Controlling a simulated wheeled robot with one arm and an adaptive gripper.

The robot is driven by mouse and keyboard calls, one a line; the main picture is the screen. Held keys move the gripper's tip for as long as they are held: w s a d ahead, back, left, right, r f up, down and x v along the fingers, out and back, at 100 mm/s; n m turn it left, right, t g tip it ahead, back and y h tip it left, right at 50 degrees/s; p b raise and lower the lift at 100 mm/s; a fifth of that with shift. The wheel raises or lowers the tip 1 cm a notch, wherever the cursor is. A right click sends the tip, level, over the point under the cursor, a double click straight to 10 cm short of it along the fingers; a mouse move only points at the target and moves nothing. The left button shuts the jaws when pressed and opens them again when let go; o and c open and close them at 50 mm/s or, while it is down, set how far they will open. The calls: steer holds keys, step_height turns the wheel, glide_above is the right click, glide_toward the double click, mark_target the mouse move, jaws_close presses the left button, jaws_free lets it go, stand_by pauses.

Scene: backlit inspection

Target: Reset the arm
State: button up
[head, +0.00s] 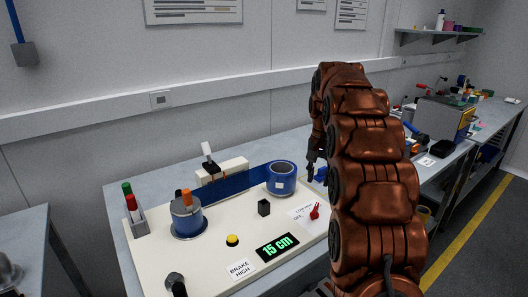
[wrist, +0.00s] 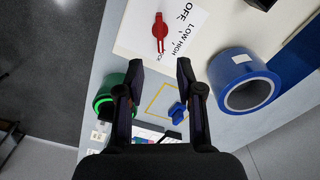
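My gripper (wrist: 159,72) is open and empty, with its two dark fingers well apart. It points down over the table. In the head view only a dark part of my gripper (head: 311,170) shows beside my copper-coloured arm, which hides much of the right side. Below the fingers, a small blue piece (wrist: 178,112) lies at a yellow outlined square on the table. A blue ring (wrist: 244,81) is to the right of the fingers, apart from them. A red dial (wrist: 160,32) marked OFF, LOW, HIGH is ahead of them.
A green ring (wrist: 103,103) is left of the fingers. A cluttered bench (head: 440,150) stands right.

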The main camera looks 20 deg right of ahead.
steer(key=s+a+r+n+g, duration=0.1)
steer(key=s+a+n, duration=0.4)
steer(key=s+a, duration=1.2)
steer(key=s+a+f+n, duration=0.2)
steer(key=s+a+f, duration=0.1)
steer(key=s, duration=0.7)
steer(key=s+a+f+n+p, duration=0.1)
steer(key=s+a+f+n, duration=0.1)
steer(key=s, duration=0.8)
steer(key=shift+s+a+f+n+g, duration=0.2)
steer(key=shift+a+f+n+g, duration=0.15)
steer(key=shift+a+f, duration=0.5)
